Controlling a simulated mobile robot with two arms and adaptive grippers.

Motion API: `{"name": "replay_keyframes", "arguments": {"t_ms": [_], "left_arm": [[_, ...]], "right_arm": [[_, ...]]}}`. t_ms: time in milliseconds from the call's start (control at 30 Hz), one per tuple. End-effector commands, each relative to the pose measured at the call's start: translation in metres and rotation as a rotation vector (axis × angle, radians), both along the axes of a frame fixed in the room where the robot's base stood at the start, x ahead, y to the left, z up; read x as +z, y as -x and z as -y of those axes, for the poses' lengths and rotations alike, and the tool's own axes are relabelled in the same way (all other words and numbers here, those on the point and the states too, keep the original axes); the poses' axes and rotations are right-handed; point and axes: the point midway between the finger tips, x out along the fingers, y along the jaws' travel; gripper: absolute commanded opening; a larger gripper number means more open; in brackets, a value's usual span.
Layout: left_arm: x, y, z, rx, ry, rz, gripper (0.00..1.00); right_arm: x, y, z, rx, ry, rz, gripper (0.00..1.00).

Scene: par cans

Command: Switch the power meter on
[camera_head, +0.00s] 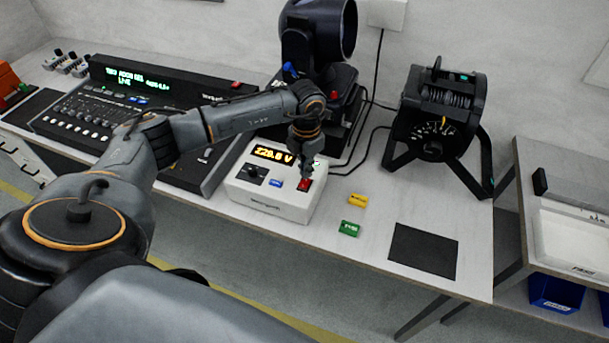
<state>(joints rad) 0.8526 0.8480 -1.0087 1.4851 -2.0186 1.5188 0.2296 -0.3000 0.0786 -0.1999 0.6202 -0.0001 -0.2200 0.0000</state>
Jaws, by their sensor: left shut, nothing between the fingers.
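The power meter (262,202) is a white box on the table in the middle of the view. Its orange display (272,155) is lit and shows a voltage, about 228 V. Its sloped top has a black part at the left, a blue button (276,184) and a red switch (304,185) at the right. My left gripper (307,174) is shut and empty, pointing down at the red switch. It is at or just above the switch; I cannot tell whether they touch. It partly hides the switch. My right gripper is not in view.
A lighting console (85,118) lies at the left, partly behind my left arm. A black moving-head light (318,60) stands behind the meter, and a par can (437,115) on a bracket at the right. Yellow (358,200) and green (349,229) blocks lie near a black mat (423,249).

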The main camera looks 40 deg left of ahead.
Motion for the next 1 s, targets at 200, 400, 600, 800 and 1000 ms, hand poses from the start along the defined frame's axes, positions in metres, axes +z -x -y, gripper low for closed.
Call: {"name": "replay_keyframes", "arguments": {"t_ms": [200,400,600,800,1000], "left_arm": [[0.021,0.0,0.0,-0.001,0.001,0.002,0.0],[0.037,0.0,0.0,-0.001,0.001,0.002,0.0],[0.05,0.0,0.0,-0.001,0.001,0.001,0.0],[0.05,0.0,0.0,0.0,0.001,0.001,0.0],[0.05,0.0,0.0,0.0,0.0,0.001,0.0]], "right_arm": [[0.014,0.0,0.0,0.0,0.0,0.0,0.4],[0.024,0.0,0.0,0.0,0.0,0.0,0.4],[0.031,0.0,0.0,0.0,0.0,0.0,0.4],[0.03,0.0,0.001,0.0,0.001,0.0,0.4],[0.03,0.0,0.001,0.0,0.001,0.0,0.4]]}}
